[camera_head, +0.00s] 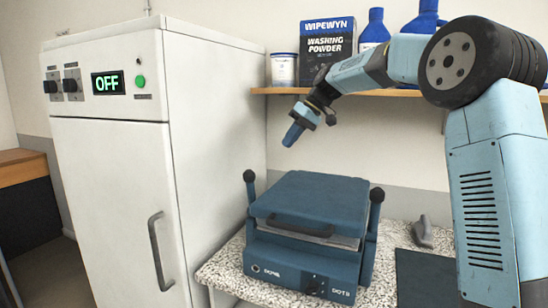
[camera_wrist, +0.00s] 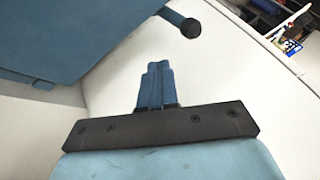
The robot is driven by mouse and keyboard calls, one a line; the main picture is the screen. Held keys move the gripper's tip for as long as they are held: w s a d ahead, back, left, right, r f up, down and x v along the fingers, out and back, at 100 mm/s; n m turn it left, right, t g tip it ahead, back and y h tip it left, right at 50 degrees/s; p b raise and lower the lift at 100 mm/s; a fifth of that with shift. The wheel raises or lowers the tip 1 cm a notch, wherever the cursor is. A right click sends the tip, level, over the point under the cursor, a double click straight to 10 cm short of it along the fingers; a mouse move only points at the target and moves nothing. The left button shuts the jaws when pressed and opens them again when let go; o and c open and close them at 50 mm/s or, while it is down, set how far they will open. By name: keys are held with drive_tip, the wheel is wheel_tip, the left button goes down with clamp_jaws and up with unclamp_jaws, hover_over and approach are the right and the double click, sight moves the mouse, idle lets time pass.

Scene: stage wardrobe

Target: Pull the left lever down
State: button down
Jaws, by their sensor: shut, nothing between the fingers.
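The left lever (camera_head: 250,184) is a dark upright bar with a round black knob, at the left side of a blue press (camera_head: 310,196) on the counter. A matching right lever (camera_head: 376,203) stands at the press's other side. In the wrist view, a blue lever with a black ball knob (camera_wrist: 190,27) shows at the top, beside the blue press body (camera_wrist: 60,35). My gripper (camera_head: 290,138) is above the press, up and to the right of the left lever, and apart from it. In the wrist view my gripper (camera_wrist: 158,70) has its fingers together and empty.
A tall white cabinet (camera_head: 110,180) with a display reading OFF stands close at the left. A shelf (camera_head: 275,91) with a washing powder box (camera_head: 327,50), a white tub and blue bottles is behind. A grey iron-like object (camera_head: 423,235) sits on the speckled counter (camera_head: 225,270).

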drive_tip(key=x, duration=0.9)
drive_tip(key=shift+a+f, duration=0.15)
drive_tip(key=shift+f, duration=0.15)
drive_tip(key=shift+s+a+f, duration=0.1)
drive_tip(key=shift+s+a, duration=0.7)
drive_tip(key=shift+s, duration=0.1)
drive_tip(key=shift+s+a+f, duration=0.25)
drive_tip(key=shift+s+a, duration=0.2)
drive_tip(key=shift+a, duration=0.1)
drive_tip(key=shift+s+d, duration=0.1)
drive_tip(key=shift+d, duration=0.1)
